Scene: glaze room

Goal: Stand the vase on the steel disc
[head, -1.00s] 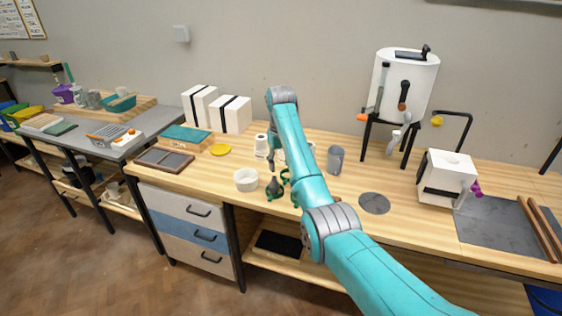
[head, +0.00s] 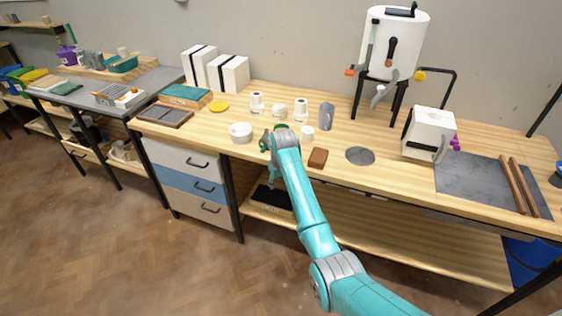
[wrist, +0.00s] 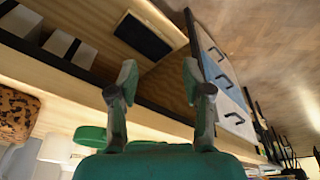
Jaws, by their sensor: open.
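The steel disc (head: 360,155) is a flat grey circle on the wooden bench, right of the brown block, with nothing on it. I cannot make out the vase for certain. A small dark, narrow-necked shape that stood near the bench's front edge earlier is not clear in the head view now. My gripper (head: 268,150) is at the front edge, left of the disc, partly hidden by my arm. In the wrist view my gripper (wrist: 160,78) has its fingers apart with nothing between them, over the bench's edge.
A brown block (head: 318,158) lies between my arm and the disc. A white bowl (head: 241,132), several white pots and a grey jug (head: 327,115) stand nearby. A white boxy device (head: 428,133) stands right of the disc. A black tray (wrist: 145,36) lies on the lower shelf.

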